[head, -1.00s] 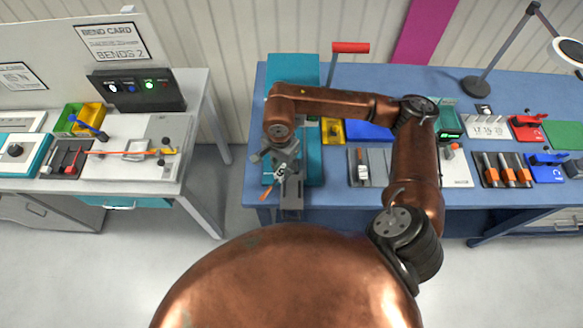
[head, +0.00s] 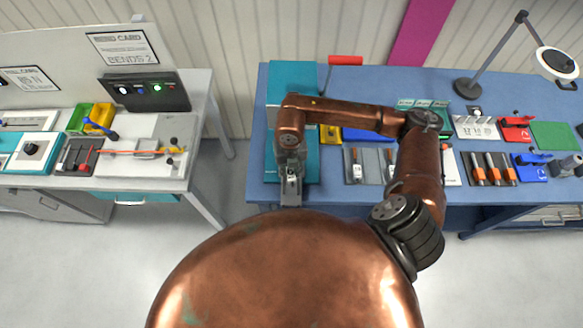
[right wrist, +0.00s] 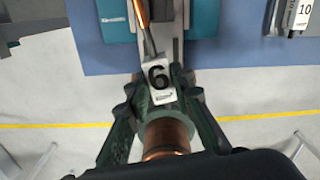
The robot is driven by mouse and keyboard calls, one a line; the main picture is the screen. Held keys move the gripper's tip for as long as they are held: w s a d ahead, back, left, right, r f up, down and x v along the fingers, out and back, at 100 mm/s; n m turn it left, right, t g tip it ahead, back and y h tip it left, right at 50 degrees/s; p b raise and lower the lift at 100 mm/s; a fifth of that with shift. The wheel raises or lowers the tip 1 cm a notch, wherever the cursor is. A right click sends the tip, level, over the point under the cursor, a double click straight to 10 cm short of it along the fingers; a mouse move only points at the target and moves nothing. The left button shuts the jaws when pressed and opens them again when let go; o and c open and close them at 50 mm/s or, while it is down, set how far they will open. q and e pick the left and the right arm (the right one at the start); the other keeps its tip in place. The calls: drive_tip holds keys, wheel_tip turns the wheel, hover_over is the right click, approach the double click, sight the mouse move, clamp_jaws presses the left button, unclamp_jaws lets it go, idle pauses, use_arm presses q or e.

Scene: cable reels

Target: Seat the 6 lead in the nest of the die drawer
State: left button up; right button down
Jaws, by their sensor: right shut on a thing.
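My right gripper (head: 291,188) hangs over the front of the teal press (head: 305,165), at the near edge of the blue bench. In the right wrist view the gripper (right wrist: 160,92) is shut on the 6 lead (right wrist: 158,77). The lead has a white tag with a black 6, and its orange cable points away from the gripper, toward the press. The grey die drawer (right wrist: 171,28) lies under and beyond the lead. The nest is hidden or too small to make out. I cannot tell whether the lead touches the drawer. My left gripper is not in view.
The press has a red-handled lever (head: 345,60). Right of it stand a grey rack (head: 372,160) with tagged leads and a holder (head: 488,168) with orange-handled tools. A lamp (head: 468,88) stands at the back. Open floor separates the left bench (head: 150,184).

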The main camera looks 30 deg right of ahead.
drive_tip(key=shift+s+r+m, duration=0.1)
drive_tip(key=shift+s+m, duration=0.05)
drive_tip(key=shift+m, duration=0.75)
drive_tip(key=shift+f+m, duration=0.25)
drive_tip(key=shift+m, duration=0.05)
drive_tip(key=shift+f+b, duration=1.25)
drive_tip(key=shift+f, duration=1.05)
drive_tip(key=shift+d+f+b, duration=0.1)
drive_tip(key=shift+f+b, duration=0.8)
drive_tip(key=shift+f+b, duration=0.8)
drive_tip(key=shift+f, duration=0.1)
